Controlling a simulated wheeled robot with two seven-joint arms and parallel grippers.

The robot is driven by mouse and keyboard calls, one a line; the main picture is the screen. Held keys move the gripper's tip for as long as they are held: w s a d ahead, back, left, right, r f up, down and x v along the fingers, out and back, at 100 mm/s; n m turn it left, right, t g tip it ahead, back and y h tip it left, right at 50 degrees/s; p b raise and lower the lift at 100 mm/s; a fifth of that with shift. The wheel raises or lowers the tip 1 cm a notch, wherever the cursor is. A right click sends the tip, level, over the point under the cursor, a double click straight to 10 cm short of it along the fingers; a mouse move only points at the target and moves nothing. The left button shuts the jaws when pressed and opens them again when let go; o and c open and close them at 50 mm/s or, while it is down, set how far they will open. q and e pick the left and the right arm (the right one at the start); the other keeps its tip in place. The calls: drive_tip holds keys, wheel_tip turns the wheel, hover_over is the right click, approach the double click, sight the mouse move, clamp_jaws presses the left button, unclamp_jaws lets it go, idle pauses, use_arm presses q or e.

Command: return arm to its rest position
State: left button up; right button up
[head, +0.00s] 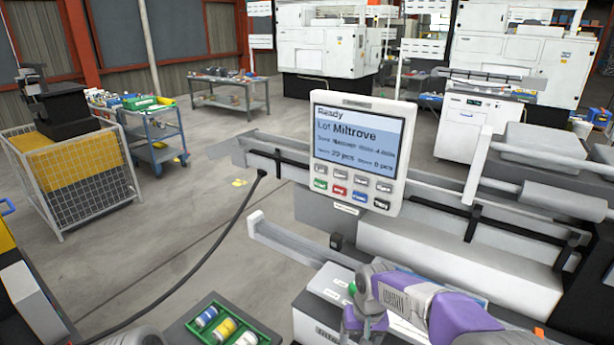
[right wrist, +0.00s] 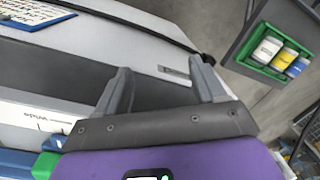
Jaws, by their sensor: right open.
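My right arm, purple and grey, comes in at the bottom right of the head view. Its gripper (head: 352,325) hangs low over the front of the loader, below the control panel. In the right wrist view the two grey fingers of my right gripper (right wrist: 162,78) stand apart with nothing between them. A grey and white machine surface lies beyond the fingers. My left gripper is not in view.
The control panel (head: 353,155) shows "Ready" and "Lot Miltrove" above several coloured buttons. A green tray (head: 265,331) with several cans stands left of my right gripper. A black cable (head: 205,255) crosses the floor. A wire cage (head: 75,185) and blue cart (head: 152,135) stand left.

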drive_tip(key=s+a+f+y+b, duration=0.1)
drive_tip(key=s+f+b, duration=0.3)
drive_tip(key=f, duration=0.9)
drive_tip(key=s+a+f+y+b, duration=0.15)
drive_tip(key=s+f, duration=0.45)
drive_tip(key=f, duration=0.8)
drive_tip(key=s+f+m+b, duration=0.2)
drive_tip(key=s+f+b, duration=0.3)
drive_tip(key=s+f, duration=0.6)
drive_tip(key=shift+s+a+t+y, duration=0.15)
drive_tip(key=shift+s+t+y, duration=0.25)
drive_tip(key=shift+s, duration=0.4)
